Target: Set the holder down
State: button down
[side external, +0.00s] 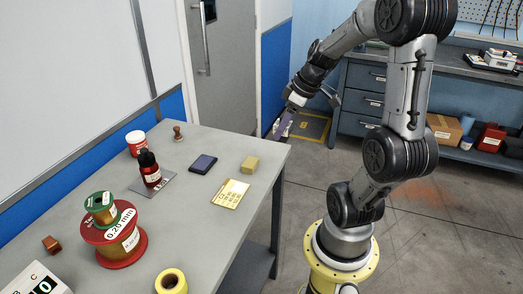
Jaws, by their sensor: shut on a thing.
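My gripper (287,113) is at the upper middle of the side external view, by the far right corner of the grey table (185,230). It is shut on a small, slim purple-grey thing (283,126), which I take to be the holder. The held thing is tilted and points down and to the left. It appears in the air, near or just past the table's edge, apart from the objects on the table. The fingers are small here and their exact grip on it is hard to see.
On the table are a dark flat block (203,163), a yellow block (249,165), a yellow card (230,193), a dark bottle (150,170), a red-and-white jar (136,144), a brown stamp (178,134), a red spool (122,258) and tape (171,281). The front right is mostly bare.

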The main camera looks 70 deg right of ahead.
jog(key=w+d+f, duration=0.4)
jog(key=w, duration=0.1)
jog(key=w+d+f, duration=0.4)
jog(key=d+f, duration=0.1)
jog(key=shift+w+d+f, duration=0.2)
jog(key=shift+w, duration=0.2)
jog(key=shift+w+d+f, duration=0.15)
jog(key=shift+f, duration=1.6)
jog(key=shift+f, duration=0.1)
jog(key=shift+c, duration=1.2)
grip_release()
jog(key=shift+f, duration=0.1)
